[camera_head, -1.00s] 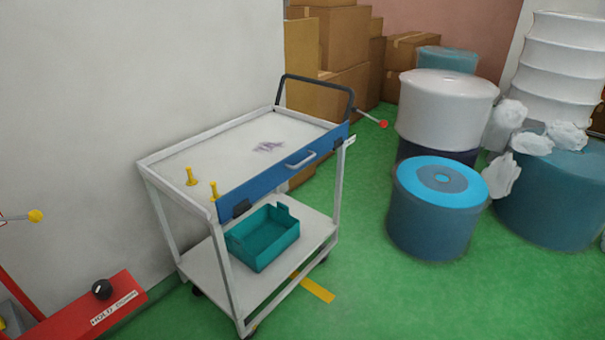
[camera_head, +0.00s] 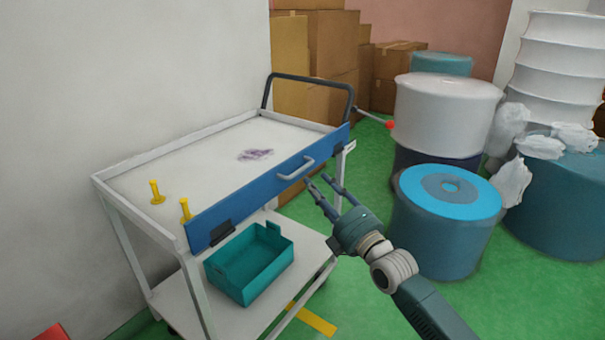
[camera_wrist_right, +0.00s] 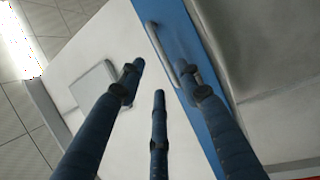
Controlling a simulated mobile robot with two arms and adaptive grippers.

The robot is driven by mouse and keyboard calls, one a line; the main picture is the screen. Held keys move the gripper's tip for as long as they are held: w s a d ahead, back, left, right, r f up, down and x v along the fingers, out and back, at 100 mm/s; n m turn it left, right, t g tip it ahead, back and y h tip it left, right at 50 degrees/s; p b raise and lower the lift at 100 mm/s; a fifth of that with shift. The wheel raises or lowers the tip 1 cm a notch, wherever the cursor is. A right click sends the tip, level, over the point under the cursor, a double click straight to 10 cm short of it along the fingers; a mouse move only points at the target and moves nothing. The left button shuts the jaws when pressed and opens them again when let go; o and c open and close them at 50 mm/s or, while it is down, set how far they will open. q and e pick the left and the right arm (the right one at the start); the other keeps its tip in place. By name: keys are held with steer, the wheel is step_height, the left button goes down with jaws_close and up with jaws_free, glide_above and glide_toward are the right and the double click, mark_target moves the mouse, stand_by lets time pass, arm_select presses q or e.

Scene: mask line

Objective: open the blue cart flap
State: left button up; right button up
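The blue cart flap (camera_head: 262,189) stands upright along the near long side of the white cart's top tray (camera_head: 135,160). A light grey handle (camera_head: 296,168) sits on its outer face. My right gripper (camera_head: 322,183) is open and empty, with its fingertips close to the handle, just right of it and a little below. In the right wrist view the fingers (camera_wrist_right: 158,85) are spread, and the flap (camera_wrist_right: 195,60) with its handle (camera_wrist_right: 165,48) shows beyond them. I cannot tell whether a fingertip touches the handle. My left gripper is not in view.
A teal bin (camera_head: 250,262) stands on the cart's lower shelf. Two yellow pegs (camera_head: 156,192) stand at the tray's left end. A lever with a red knob (camera_head: 389,125) sticks out at the right. Blue drums (camera_head: 447,225) stand right of my arm.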

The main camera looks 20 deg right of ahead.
mark_target(302, 170)
steer(key=x, duration=0.6)
steer(key=shift+w+f+b, duration=0.15)
steer(key=shift+b, duration=0.25)
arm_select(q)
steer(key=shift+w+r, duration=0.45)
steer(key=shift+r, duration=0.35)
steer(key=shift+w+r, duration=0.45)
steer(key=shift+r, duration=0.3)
arm_select(e)
steer(key=shift+w+a, duration=0.2)
steer(key=shift+w, duration=0.4)
jaws_close()
